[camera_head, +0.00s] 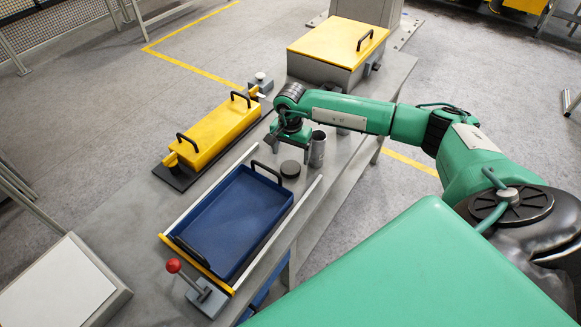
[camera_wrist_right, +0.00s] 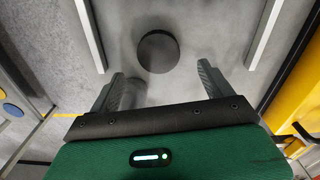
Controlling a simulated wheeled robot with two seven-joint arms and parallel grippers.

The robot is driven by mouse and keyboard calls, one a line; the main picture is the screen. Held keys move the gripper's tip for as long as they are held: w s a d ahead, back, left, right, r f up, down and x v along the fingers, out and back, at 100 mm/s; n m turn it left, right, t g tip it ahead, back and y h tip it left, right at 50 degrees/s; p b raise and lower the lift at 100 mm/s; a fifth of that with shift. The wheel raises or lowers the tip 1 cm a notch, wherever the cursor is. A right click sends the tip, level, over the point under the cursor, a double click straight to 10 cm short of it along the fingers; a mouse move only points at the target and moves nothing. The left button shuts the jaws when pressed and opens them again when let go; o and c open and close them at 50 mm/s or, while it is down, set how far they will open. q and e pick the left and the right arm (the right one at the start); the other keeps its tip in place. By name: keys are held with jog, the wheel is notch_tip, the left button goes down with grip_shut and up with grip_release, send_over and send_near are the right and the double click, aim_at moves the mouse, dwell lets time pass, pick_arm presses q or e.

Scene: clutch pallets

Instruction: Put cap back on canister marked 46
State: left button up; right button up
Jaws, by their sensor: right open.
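My right gripper (camera_head: 291,143) is open and empty above the table, just behind the cap and left of the canister. My left gripper is out of view.
A blue tray (camera_head: 232,222) with black handles sits between pale rails in front of the cap. A yellow box (camera_head: 218,130) lies left of the gripper, and a grey bin with yellow lid (camera_head: 338,42) stands behind. A red-knobbed lever (camera_head: 174,266) is at the front.

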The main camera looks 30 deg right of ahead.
aim_at(291, 166)
jog(key=shift+f+p, duration=0.3)
jog(key=shift+p, duration=0.05)
notch_tip(291, 166, down, 4)
jog(key=shift+s+a+r+p, duration=0.1)
jog(key=shift+s+r+p, duration=0.1)
jog(key=shift+p, duration=0.65)
jog(key=shift+f, duration=0.5)
jog(key=shift+w, duration=0.1)
jog(key=c, duration=1.1)
jog(key=shift+o, duration=0.2)
